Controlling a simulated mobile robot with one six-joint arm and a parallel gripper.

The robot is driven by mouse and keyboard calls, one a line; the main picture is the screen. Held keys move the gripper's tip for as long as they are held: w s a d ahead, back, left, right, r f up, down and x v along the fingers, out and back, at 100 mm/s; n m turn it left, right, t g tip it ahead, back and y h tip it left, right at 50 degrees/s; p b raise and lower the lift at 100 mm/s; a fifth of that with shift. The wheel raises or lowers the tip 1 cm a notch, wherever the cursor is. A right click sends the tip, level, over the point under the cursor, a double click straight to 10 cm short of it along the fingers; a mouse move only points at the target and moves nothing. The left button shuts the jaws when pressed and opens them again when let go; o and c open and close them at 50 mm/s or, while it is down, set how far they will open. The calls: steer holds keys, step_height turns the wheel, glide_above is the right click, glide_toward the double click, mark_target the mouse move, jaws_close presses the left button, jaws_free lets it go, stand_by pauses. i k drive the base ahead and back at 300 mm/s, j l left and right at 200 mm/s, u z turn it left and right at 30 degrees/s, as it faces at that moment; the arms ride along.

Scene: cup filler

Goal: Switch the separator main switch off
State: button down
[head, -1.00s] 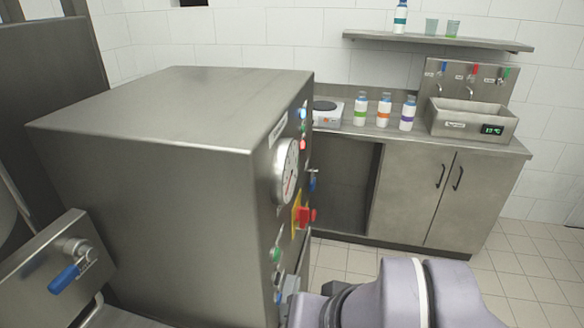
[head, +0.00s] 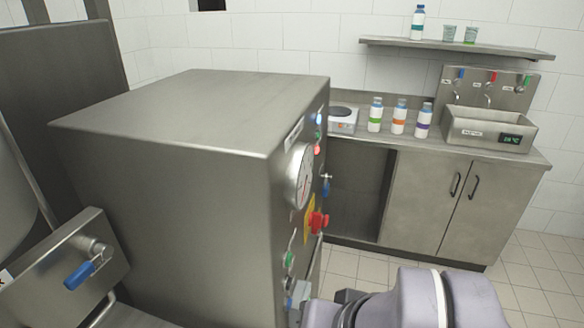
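The separator cabinet (head: 170,190) is a large steel box filling the left and middle of the head view. Its control face on the right side shows at a steep angle. On it are a round dial gauge (head: 301,176), a red rotary switch on a yellow plate (head: 317,221), green buttons (head: 289,259) and small lamps near the top. The red switch looks like the main switch; its exact setting cannot be read at this angle. My arm shows at the bottom right, below the switch. A grey part by the panel's lower edge may belong to my gripper, but its fingers cannot be made out.
A steel counter (head: 460,155) with a sink trough (head: 490,128), several bottles and a hot plate stands behind on the right. A wall shelf (head: 455,48) holds a bottle and two cups. A blue-handled valve (head: 80,275) is at lower left. Tiled floor is open at right.

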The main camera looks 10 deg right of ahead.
mark_target(315, 220)
steer(key=l, duration=0.45)
steer(key=l+z, duration=0.15)
steer(key=z, duration=0.3)
steer(key=i+l+z, duration=0.1)
steer(key=z, duration=0.3)
